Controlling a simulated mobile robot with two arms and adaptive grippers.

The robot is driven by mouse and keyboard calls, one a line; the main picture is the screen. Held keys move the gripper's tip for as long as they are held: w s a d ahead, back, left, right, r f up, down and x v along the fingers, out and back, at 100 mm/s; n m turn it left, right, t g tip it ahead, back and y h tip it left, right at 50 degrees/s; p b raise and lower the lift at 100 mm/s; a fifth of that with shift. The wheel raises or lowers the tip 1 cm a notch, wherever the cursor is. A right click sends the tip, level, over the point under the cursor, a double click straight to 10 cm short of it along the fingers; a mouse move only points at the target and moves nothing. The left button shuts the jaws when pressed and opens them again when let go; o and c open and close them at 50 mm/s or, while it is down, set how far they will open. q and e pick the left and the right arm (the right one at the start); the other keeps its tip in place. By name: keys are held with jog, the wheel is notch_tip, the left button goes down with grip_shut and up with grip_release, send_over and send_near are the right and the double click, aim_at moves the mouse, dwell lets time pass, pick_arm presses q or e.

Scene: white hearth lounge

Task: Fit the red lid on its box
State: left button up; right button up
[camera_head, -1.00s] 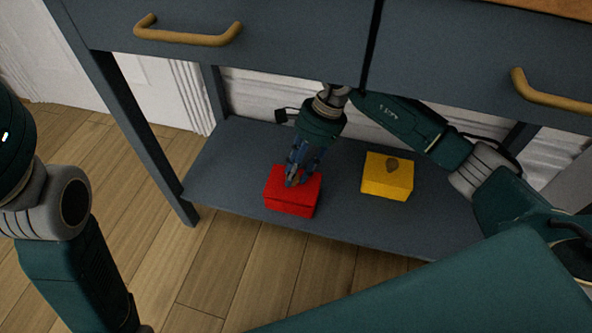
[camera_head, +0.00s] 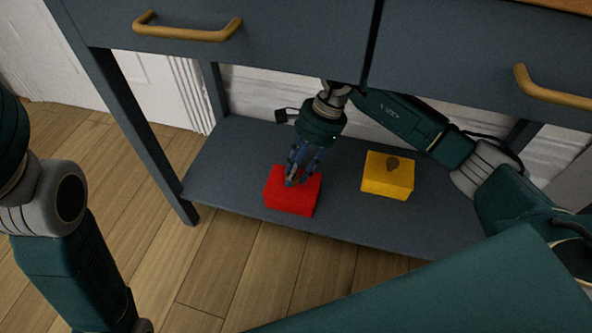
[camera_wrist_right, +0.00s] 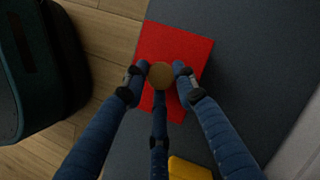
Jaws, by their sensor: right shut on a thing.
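The red box with its red lid (camera_head: 293,192) stands on the low grey shelf, left of the middle in the head view. The lid also shows from above in the wrist view (camera_wrist_right: 180,42), with a round brown knob (camera_wrist_right: 161,75) on top. Lid and box look like one red block, with no clear gap between them. My right gripper (camera_head: 293,181) points down over the lid, its fingers (camera_wrist_right: 159,80) shut around the knob. The fingers hide part of the lid's top. My left arm shows at the left edge, but its gripper is out of view.
A yellow box (camera_head: 388,178) with a brown knob stands on the shelf (camera_head: 235,165) to the right, with a gap between. Drawers with brass handles (camera_head: 187,33) hang above the shelf. A table leg (camera_head: 145,140) stands at the left.

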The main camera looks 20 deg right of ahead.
jog(key=shift+f, duration=0.2)
dwell(0.4)
dwell(0.3)
jog(key=o, duration=1.7)
